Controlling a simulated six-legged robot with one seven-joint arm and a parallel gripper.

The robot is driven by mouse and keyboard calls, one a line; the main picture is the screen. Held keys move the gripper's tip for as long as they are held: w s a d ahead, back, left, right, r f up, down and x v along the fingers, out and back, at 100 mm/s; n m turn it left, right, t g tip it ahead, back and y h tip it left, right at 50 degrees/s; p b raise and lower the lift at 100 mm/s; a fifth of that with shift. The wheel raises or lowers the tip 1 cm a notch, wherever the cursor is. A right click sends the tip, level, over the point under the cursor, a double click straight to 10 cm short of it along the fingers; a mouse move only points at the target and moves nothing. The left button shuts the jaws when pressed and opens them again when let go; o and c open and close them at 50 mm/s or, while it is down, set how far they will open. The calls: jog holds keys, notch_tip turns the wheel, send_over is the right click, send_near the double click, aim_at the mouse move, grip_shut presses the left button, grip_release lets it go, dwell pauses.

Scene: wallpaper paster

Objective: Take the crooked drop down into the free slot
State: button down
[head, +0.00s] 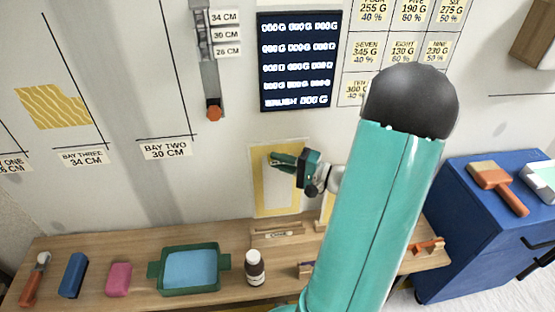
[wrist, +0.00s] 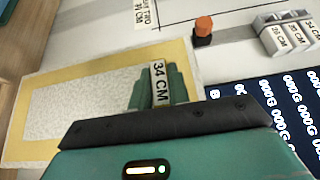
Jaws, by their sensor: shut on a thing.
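My gripper (head: 283,161) is shut in front of a pale sheet with a yellow border (head: 262,192), which hangs nearly upright on the wall. In the wrist view, a small label reading 34 CM (wrist: 159,84) sits between the green fingers, over the same bordered sheet (wrist: 60,110). I cannot tell if the labelled piece is part of the sheet. A yellow wavy-patterned piece (head: 54,106) hangs tilted on the wall above the BAY THREE 34 CM label (head: 84,157). A wooden holder (head: 277,231) stands on the bench below the bordered sheet; its slots are not clear.
A blue cabinet (head: 465,235) stands right. My arm hides part of the bench. The wall above BAY TWO is bare.

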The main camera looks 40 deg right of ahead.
aim_at(264, 184)
jog(key=shift+s, duration=0.2)
jog(key=shift+f, duration=5.75)
jog(key=c, duration=1.3)
grip_release()
jog(key=shift+o, duration=0.2)
jog(key=v, duration=1.3)
jog(key=shift+s+d, duration=0.15)
jog(key=shift+s, duration=0.2)
